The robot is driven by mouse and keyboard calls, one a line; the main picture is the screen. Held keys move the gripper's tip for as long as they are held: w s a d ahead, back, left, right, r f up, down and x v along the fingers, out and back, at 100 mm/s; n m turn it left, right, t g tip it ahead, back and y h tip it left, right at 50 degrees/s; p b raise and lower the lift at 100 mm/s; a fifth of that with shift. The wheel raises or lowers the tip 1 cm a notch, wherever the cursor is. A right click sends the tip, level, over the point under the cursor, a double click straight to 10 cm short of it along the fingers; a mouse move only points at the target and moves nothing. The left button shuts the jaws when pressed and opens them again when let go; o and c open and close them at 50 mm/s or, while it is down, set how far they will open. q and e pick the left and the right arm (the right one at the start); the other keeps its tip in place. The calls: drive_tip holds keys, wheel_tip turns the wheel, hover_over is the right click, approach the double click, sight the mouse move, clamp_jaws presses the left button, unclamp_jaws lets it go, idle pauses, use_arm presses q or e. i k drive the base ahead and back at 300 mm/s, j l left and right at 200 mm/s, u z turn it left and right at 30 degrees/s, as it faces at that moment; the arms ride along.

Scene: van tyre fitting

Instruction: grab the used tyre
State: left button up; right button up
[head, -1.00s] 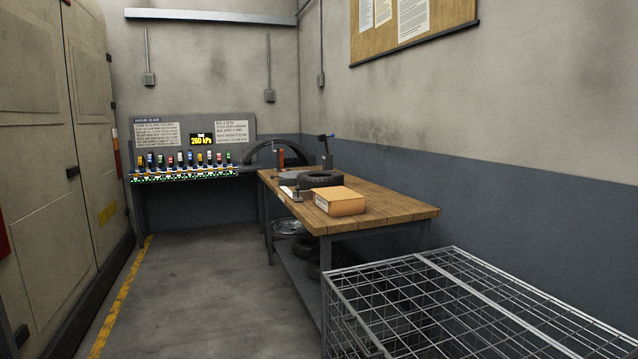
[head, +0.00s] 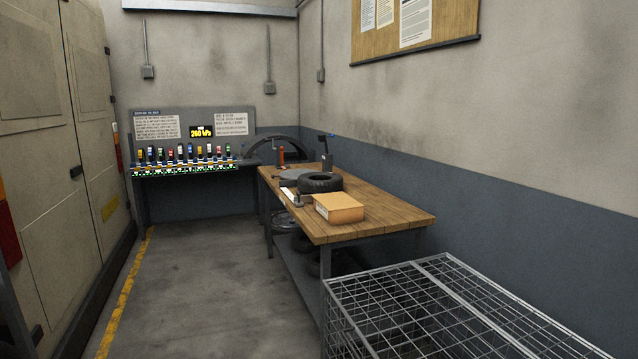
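A black tyre (head: 320,182) lies flat on the wooden workbench (head: 385,214), behind a cardboard box. I cannot tell from here whether it is the used one. More dark round shapes, which look like tyres (head: 314,267), sit in shadow on the shelf under the bench, partly hidden by the bench. Neither of my grippers is in view.
The cardboard box (head: 338,207) stands on the bench. A wire mesh cage (head: 440,310) fills the lower right, in front of the bench. The grey floor (head: 200,285) left of the bench is clear up to the gauge board (head: 193,135). Tall beige doors (head: 50,150) line the left.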

sight(312, 182)
drive_tip(key=i+j+u, duration=0.25)
drive_tip(key=i, duration=0.3)
drive_tip(key=i+j+u, duration=0.2)
drive_tip(key=i, duration=0.4)
drive_tip(key=i+u, duration=0.25)
drive_tip(key=i, duration=1.6)
drive_tip(key=i+z, duration=0.1)
drive_tip(key=i, duration=1.1)
